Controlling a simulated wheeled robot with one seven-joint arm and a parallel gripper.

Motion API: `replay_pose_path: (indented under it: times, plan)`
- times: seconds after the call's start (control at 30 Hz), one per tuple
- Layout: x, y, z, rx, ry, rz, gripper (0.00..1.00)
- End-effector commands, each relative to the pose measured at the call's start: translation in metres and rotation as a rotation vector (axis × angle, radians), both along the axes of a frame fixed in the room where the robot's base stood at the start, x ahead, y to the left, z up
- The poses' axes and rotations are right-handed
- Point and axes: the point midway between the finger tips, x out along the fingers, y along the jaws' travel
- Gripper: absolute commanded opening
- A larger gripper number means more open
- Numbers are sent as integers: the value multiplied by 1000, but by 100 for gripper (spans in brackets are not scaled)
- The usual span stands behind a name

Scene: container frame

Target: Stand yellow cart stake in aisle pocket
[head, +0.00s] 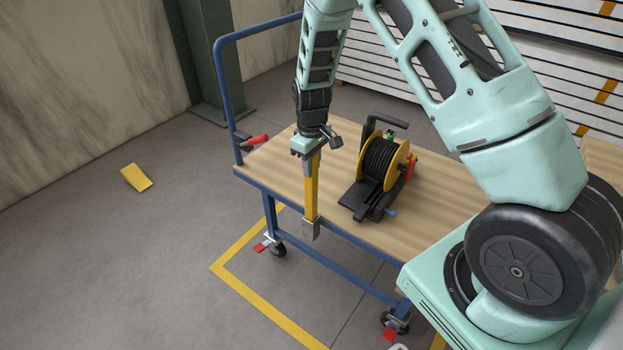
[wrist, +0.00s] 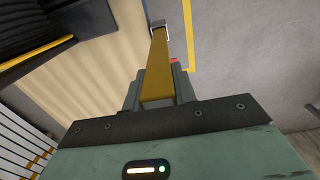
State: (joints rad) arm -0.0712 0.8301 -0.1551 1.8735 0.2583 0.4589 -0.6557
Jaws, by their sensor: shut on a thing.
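My gripper (head: 313,150) is shut on the upper end of the yellow stake (head: 312,188). The stake hangs upright in front of the cart's near long edge. In the wrist view the stake (wrist: 158,75) runs away from the jaws (wrist: 158,92). A small grey metal pocket (head: 311,231) shows at the cart's edge, right at the stake's lower end. It also shows in the wrist view (wrist: 160,24) around or just beyond the stake's far end. I cannot tell whether the stake's foot is inside it or only above it.
The wood-topped cart (head: 270,165) has a blue frame and handle. A cable reel (head: 382,165) stands on its deck, right of the stake. A red-handled part (head: 255,140) is at the left end. A yellow piece (head: 137,178) lies on the open floor.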

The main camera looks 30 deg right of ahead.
Motion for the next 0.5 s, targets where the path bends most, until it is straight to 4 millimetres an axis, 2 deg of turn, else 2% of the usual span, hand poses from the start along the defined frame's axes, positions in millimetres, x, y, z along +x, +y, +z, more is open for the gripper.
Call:
replay_pose_path:
  times: [0.27, 0.5]
  plan:
    - [0, 0, -22, 0, 0, 0, 0]
    - [0, 0, -51, 0, -1, 0, 0]
